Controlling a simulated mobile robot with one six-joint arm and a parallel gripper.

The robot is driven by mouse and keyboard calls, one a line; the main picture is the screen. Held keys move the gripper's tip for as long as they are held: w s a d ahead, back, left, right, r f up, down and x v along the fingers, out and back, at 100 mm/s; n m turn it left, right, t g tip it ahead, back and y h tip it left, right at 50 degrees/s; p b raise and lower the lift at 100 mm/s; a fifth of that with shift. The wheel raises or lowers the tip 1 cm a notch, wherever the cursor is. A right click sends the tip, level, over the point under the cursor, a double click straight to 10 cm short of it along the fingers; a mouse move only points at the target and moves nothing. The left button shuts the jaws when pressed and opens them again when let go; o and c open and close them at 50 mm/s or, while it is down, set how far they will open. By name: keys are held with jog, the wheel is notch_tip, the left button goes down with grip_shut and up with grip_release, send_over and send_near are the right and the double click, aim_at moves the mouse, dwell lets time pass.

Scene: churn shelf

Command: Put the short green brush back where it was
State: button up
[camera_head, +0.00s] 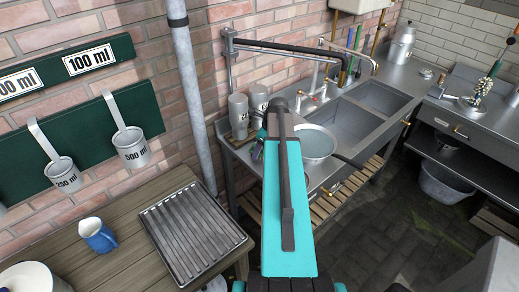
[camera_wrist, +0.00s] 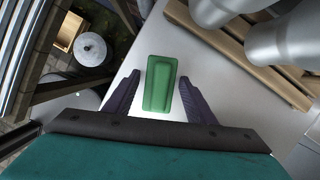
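The short green brush (camera_wrist: 161,88) shows in the wrist view as a green block with a raised long ridge on top. It appears to rest on a pale grey surface (camera_wrist: 215,65). My gripper (camera_wrist: 158,77) is open, with one dark finger on each side of the brush. Gaps show between the fingers and the brush. Whether the fingers are level with it in height I cannot tell. In the head view my teal arm reaches to the sink counter (camera_head: 240,153) and hides the brush and most of the gripper.
Grey metal vessels (camera_wrist: 298,36) stand on a wooden slatted board (camera_wrist: 235,45) close to the right finger. A metal bowl (camera_head: 316,148) sits right of my arm, beside the sink basins (camera_head: 345,122). A grey pipe (camera_head: 190,95) rises at the wall. A ridged tray (camera_head: 195,230) lies on the wooden table.

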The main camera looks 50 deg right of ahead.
jog(key=shift+r, duration=0.25)
jog(key=a+b+v, duration=0.1)
jog(key=b+v, duration=0.2)
jog(key=v, duration=0.8)
jog(key=shift+s+d+r+b, duration=0.2)
jog(key=shift+d+r+b, duration=0.2)
jog(key=shift+d, duration=0.1)
dwell(1.1)
